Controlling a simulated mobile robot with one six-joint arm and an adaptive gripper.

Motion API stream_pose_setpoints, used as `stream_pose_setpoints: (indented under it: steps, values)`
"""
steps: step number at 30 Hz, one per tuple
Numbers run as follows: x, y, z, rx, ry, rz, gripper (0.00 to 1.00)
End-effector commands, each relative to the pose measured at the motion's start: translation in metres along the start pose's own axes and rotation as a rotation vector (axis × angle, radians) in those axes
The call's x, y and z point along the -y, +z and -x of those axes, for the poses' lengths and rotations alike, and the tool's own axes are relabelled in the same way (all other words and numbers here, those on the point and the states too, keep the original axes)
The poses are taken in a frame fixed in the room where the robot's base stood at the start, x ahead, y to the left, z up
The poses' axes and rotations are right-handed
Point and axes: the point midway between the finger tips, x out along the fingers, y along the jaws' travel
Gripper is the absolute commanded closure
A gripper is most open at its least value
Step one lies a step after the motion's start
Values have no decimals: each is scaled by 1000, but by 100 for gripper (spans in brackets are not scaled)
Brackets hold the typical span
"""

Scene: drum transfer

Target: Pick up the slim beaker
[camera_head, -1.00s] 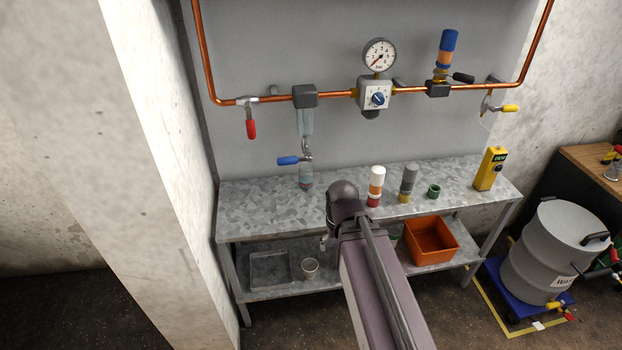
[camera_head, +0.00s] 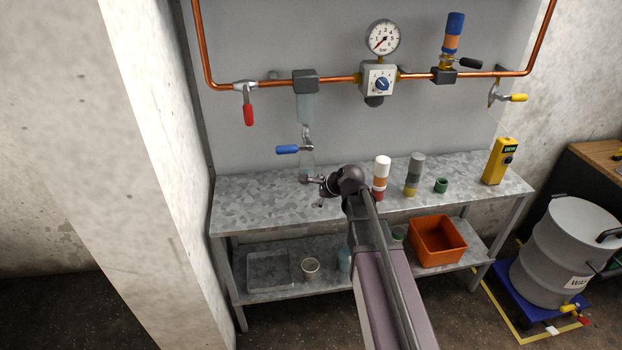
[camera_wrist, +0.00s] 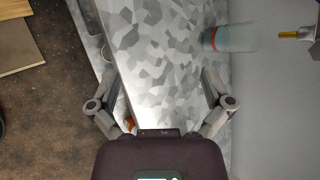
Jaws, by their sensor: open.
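The slim beaker (camera_head: 307,163) is clear and stands upright on the metal bench under the blue-handled tap (camera_head: 293,148). My gripper (camera_head: 316,186) is beside it in the head view and partly covers its lower end. In the wrist view the beaker (camera_wrist: 236,38) shows with a red-orange ring near one end, ahead and to the right of the fingers. My gripper (camera_wrist: 161,78) is open there, with only bare bench between its two fingers. The beaker is outside the fingers.
The bench (camera_head: 250,205) stands against a grey panel with copper pipes. A white-capped bottle (camera_head: 381,178), a grey bottle (camera_head: 413,176), a green ring (camera_head: 441,186) and a yellow device (camera_head: 499,162) stand to the right. The shelf below holds an orange bin (camera_head: 438,242) and a cup (camera_head: 310,268).

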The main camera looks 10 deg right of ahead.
Motion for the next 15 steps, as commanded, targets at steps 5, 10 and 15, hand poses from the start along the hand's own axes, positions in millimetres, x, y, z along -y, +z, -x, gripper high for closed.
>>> stream_pose_setpoints:
  steps: [5, 10, 15]
  values:
    - [37, -24, -26, 74, -144, -368, 0]
    - [70, -45, -36, 164, -254, -694, 0]
    - [91, -60, -40, 242, -320, -918, 0]
